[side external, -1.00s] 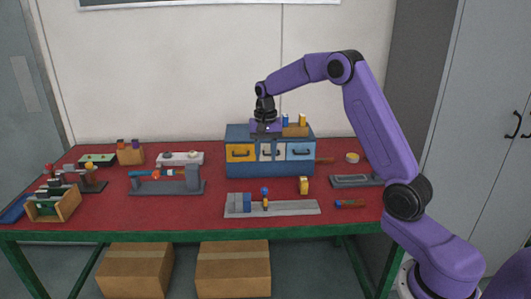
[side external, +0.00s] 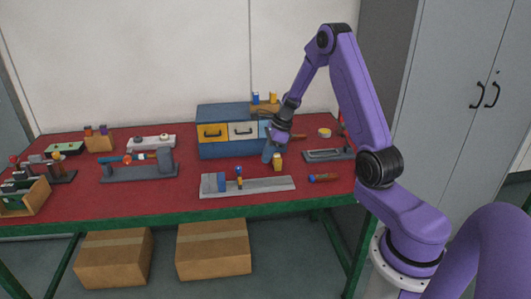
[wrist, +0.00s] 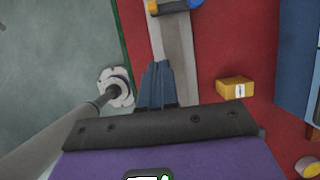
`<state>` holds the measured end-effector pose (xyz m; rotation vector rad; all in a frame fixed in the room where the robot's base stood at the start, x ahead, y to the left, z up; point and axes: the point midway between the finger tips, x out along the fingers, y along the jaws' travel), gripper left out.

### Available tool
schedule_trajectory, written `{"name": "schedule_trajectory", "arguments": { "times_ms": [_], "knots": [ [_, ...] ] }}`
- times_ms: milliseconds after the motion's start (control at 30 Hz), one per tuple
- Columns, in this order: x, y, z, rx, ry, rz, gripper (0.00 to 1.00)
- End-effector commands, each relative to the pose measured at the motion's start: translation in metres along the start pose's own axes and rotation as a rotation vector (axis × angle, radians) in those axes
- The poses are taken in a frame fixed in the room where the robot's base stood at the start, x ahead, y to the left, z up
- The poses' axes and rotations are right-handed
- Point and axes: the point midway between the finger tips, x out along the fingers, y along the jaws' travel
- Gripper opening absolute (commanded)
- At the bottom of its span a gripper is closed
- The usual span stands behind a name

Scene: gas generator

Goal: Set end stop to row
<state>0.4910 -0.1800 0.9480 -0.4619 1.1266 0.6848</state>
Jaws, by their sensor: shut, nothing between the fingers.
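A small yellow block (side external: 277,163) with a dark mark stands on the red table behind the right part of a flat grey rail (side external: 262,187); I cannot tell for sure that it is the end stop. Grey and blue blocks (side external: 214,182) sit in a row at the rail's left end, with a blue-topped yellow piece (side external: 239,178) beside them. My gripper (side external: 267,157) is shut and empty, pointing down just left of the yellow block. In the wrist view its fingers (wrist: 156,80) overlap the rail (wrist: 173,50), and the yellow block (wrist: 235,87) lies to their right, apart.
A blue drawer cabinet (side external: 226,151) with yellow, white and blue fronts stands behind my gripper. A blue-and-orange tool (side external: 324,178) lies right of the rail. A grey tray (side external: 328,155) and a round yellow-topped piece (side external: 324,132) are at the right. Fixtures (side external: 138,172) fill the left.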

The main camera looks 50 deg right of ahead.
Motion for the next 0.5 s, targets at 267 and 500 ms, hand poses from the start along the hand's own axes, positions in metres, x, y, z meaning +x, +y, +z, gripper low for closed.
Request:
{"name": "schedule_trajectory", "arguments": {
  "times_ms": [267,500],
  "knots": [
    [0.052,0.001,0.0,-0.002,0.002,0.004,0.0],
    [0.075,0.001,0.021,-0.01,0.0,0.0,0.0]
  ]
}}
